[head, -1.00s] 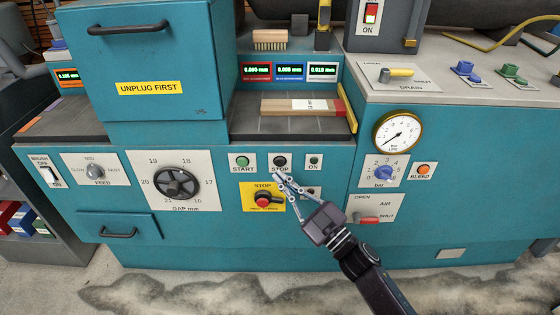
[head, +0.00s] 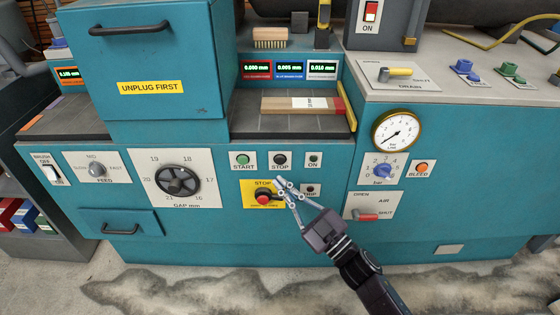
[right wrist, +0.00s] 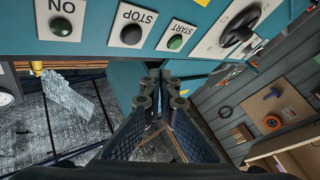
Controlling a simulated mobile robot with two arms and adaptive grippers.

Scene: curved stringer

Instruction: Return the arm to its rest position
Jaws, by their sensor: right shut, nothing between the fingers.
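My right gripper (head: 279,184) is shut and empty in front of the teal machine's panel, its arm coming up from the bottom right. In the head view its fingertips overlap the yellow plate with the red emergency stop knob (head: 263,198); I cannot tell the gap to the panel. The black STOP button (head: 280,160) shows just above the fingertips, with the green START button (head: 242,160) to its left. In the right wrist view the shut fingers (right wrist: 160,78) point towards the machine, with the black STOP button (right wrist: 131,34) beyond them. My left gripper is not in view.
The machine's front holds a gap handwheel (head: 177,181), a pressure gauge (head: 397,131) and a red AIR lever (head: 366,217). A wooden block (head: 290,104) lies on the dark bed above the buttons. The floor in front looks free.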

